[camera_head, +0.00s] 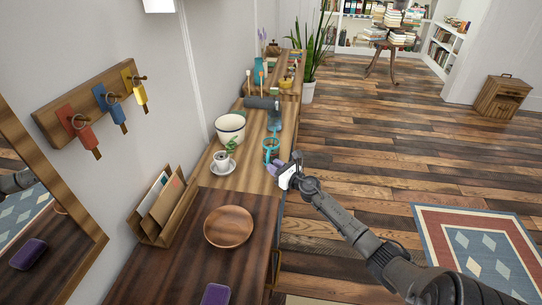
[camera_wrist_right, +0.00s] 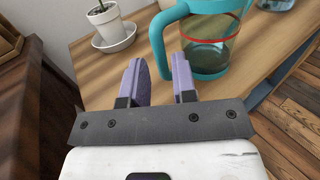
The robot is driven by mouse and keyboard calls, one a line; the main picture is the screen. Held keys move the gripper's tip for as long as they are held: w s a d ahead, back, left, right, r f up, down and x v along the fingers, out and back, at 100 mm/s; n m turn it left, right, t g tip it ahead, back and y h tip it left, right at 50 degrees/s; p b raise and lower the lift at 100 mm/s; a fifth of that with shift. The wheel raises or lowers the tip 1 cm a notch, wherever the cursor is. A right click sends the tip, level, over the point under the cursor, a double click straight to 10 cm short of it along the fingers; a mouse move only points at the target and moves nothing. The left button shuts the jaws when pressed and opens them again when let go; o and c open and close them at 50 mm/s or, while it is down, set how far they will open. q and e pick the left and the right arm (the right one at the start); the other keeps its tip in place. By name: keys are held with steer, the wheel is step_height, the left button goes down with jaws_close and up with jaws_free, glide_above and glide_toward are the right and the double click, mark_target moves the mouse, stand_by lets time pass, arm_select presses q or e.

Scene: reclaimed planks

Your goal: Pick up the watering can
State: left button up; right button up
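I cannot clearly make out a watering can. A see-through vessel with a teal handle and a red band (camera_head: 271,150) stands upright on the wooden counter; I cannot tell if it is the can. It shows large in the right wrist view (camera_wrist_right: 206,58), its top cut off. My right gripper (camera_head: 284,165) is at the counter's right edge, just in front of this vessel. In the wrist view its purple fingers (camera_wrist_right: 159,65) are apart with nothing between them. The vessel is just beyond them, its handle ahead of the gap. My left gripper is out of view.
A potted plant on a saucer (camera_head: 222,165) stands left of the vessel, with a cream pot (camera_head: 230,128) behind. A wooden bowl (camera_head: 228,227), letter holder (camera_head: 160,207) and purple case (camera_head: 215,295) are nearer. A dark grey roll (camera_head: 261,103) lies farther back.

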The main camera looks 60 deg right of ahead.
steer(key=shift+f+b+x, duration=0.15)
steer(key=shift+b+x, duration=0.3)
steer(key=shift+x, duration=0.65)
steer(key=shift+f+b+x, duration=0.1)
steer(key=shift+b+x, duration=0.35)
steer(key=shift+x, duration=0.65)
steer(key=shift+w+d, duration=0.15)
steer(key=shift+w, duration=0.45)
jaws_close()
steer(key=shift+r, duration=0.1)
